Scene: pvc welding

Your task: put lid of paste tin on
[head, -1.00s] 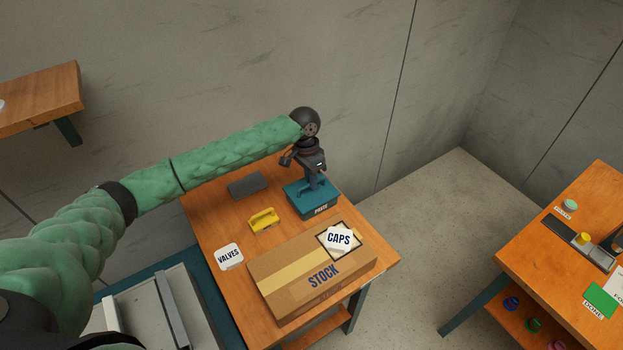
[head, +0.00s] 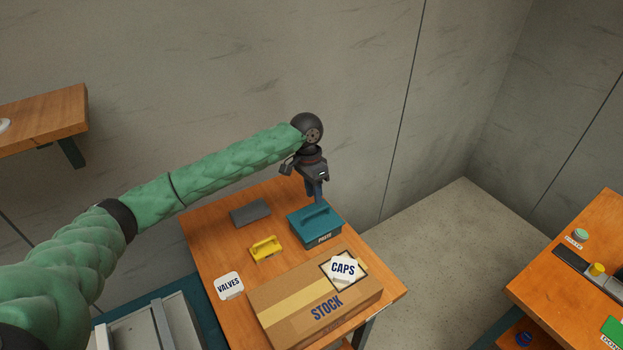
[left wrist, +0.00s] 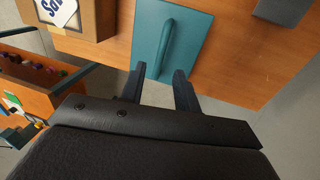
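The teal paste tin (head: 318,240) stands near the back right edge of the small wooden table, with PASTE on its front. Its flat teal lid (head: 302,222) lies on top, with a raised bar handle. The lid (left wrist: 190,22) also shows from above in the left wrist view, its handle (left wrist: 166,45) beyond the fingertips and roughly in line with the gap between them. My left gripper (head: 314,196) is just above and behind the lid, apart from the handle. Its fingers (left wrist: 160,80) are spread with nothing between them. My right gripper is not in view.
A STOCK carton (head: 282,308) with a CAPS label (head: 343,269) fills the table's front. A yellow handled object (head: 265,249), a dark grey block (head: 250,212) and a VALVES label (head: 229,286) are to the left. Another table (head: 570,250) stands at right, with floor between.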

